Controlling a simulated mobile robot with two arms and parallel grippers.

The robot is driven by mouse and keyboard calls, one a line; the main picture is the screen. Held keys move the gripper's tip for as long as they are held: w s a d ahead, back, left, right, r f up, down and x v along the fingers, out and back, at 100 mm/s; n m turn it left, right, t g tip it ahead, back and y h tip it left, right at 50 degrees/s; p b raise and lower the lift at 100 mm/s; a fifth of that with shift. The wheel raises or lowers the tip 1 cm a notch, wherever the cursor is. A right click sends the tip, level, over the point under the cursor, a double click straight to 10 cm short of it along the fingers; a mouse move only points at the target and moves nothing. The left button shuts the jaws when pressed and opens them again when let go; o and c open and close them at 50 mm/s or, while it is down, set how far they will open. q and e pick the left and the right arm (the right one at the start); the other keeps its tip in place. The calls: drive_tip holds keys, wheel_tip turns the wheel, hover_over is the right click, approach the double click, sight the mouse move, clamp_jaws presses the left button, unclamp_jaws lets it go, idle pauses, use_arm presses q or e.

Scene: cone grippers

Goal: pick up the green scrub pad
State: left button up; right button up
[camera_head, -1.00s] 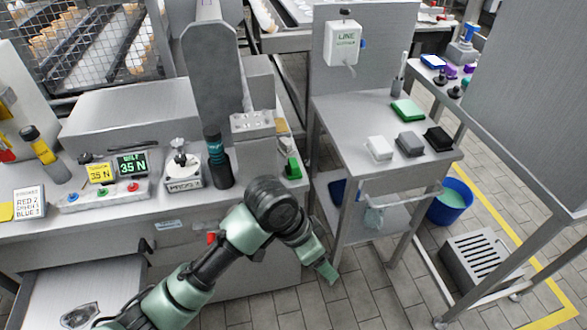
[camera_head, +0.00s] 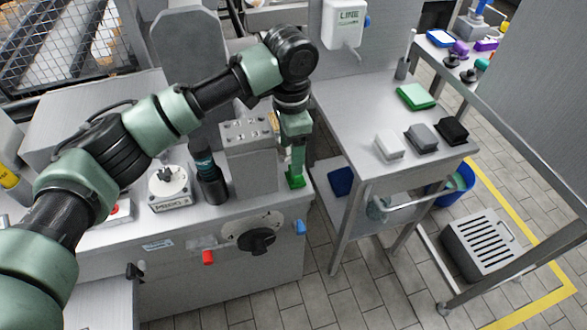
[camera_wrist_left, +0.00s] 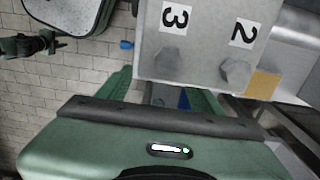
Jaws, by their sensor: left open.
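The green scrub pad (camera_head: 415,96) lies flat on the small steel table, towards its back, in the head view. My left gripper (camera_head: 295,150) is open at the right end of the long bench, left of the small table and well apart from the pad. Its arm crosses the head view from the lower left. In the left wrist view, the two green fingers (camera_wrist_left: 160,92) are spread beside a steel block, and I cannot make out the pad there. My right gripper is not in view.
A numbered steel block (camera_head: 248,151) stands close to my left gripper. A dispenser (camera_head: 343,23) hangs behind the table.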

use_arm(q)
drive_tip(key=f, duration=0.1)
drive_tip(key=d+f, duration=0.1)
drive_tip(key=f, duration=0.1)
drive_tip(key=shift+w+f, duration=0.1)
drive_tip(key=shift+f, duration=0.2)
wheel_tip(320, 180, down, 2)
drive_tip(key=shift+f, duration=0.2)
drive_tip(key=c, duration=1.4)
clamp_jaws()
drive_tip(key=shift+r, duration=0.45)
wheel_tip(320, 180, up, 19)
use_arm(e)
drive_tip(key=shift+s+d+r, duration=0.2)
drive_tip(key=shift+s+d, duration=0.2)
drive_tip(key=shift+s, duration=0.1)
use_arm(q)
drive_tip(key=shift+r, duration=0.1)
